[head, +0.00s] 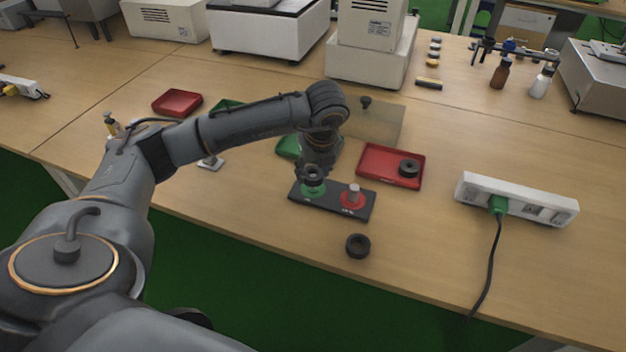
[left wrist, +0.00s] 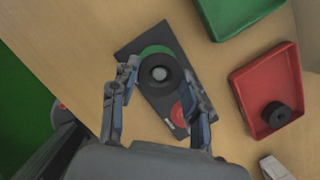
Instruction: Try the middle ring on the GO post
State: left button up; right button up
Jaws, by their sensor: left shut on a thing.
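The black gauge plate (head: 333,203) lies on the table with a green GO base (head: 312,190) on its left and a red base with a pale post (head: 353,195) on its right. My left gripper (head: 316,168) is shut on a dark ring (head: 314,174) over the green base. In the left wrist view the ring (left wrist: 160,72) sits between the fingers (left wrist: 160,80), and the pale GO post top (left wrist: 159,73) shows in its hole. I cannot tell how far down the post the ring is. Another dark ring (head: 358,245) lies on the table in front of the plate.
A red tray (head: 376,180) right of the plate holds a third dark ring (head: 409,168). A green tray (head: 288,147) is partly hidden behind my arm. A white power strip (head: 517,200) with a cable lies to the right. The table's front edge is close to the plate.

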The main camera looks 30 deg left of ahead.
aim_at(314, 177)
pick_arm(q)
jog(key=shift+r+p, duration=0.8)
jog(key=shift+r, duration=1.25)
jog(key=shift+r+p, duration=0.1)
jog(key=shift+p, duration=0.2)
